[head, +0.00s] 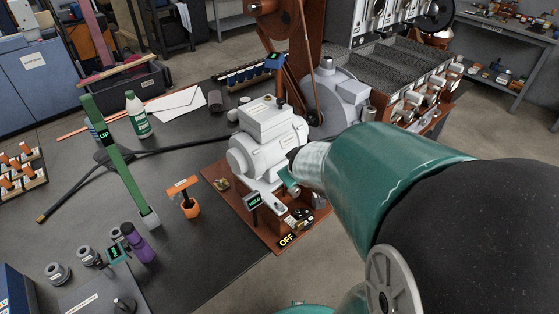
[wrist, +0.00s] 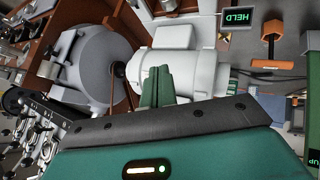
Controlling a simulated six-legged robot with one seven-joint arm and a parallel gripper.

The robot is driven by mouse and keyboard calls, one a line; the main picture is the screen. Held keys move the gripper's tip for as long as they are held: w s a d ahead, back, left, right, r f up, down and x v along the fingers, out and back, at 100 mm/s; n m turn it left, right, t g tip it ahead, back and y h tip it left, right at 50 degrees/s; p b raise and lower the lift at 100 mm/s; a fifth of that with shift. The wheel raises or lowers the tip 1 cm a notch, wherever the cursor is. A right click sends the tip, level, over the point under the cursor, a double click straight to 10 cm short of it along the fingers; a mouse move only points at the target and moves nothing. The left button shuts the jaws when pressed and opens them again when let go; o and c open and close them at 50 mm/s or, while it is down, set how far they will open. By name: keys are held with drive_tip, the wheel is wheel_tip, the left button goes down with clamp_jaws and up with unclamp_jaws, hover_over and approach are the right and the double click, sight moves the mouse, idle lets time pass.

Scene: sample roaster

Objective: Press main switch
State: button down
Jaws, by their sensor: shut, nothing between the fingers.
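A switch panel (head: 299,217) with small dark and pale parts sits at the front end of a brown base plate, beside a yellow "OFF" label (head: 286,240) in the head view. I take this as the main switch; its details are too small to read. My gripper (head: 289,187) is just above and behind the panel, close to the grey-white motor (head: 257,153), partly hidden by my arm. In the wrist view my gripper (wrist: 157,72) has its green fingers together, empty, in front of the motor (wrist: 188,68). Contact cannot be told. The panel is not visible there.
A "HELD" display (head: 254,201) stands close left of the panel. An orange-handled tool (head: 186,198) and a green lever (head: 118,160) marked "UP" are farther left. The roaster drum housing (head: 335,95) is behind.

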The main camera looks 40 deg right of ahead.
drive_tip(key=shift+s+a+r, duration=0.15)
drive_tip(key=shift+a+r, duration=0.65)
drive_tip(key=shift+a, duration=0.3)
drive_tip(key=shift+s+a+r, duration=0.1)
drive_tip(key=shift+a+r, duration=0.65)
drive_tip(key=shift+a, duration=0.35)
drive_tip(key=s+a+r+g+y, duration=0.1)
drive_tip(key=s+a+r+y, duration=0.1)
drive_tip(key=a, duration=0.7)
drive_tip(key=s+a+r+y, duration=0.2)
drive_tip(key=s+a+r, duration=0.3)
drive_tip(key=s+a, duration=0.2)
drive_tip(key=shift+a+r+g+y, duration=0.15)
drive_tip(key=shift+a+g+y, duration=0.25)
drive_tip(key=shift+a, duration=0.65)
drive_tip(key=shift+a, duration=0.1)
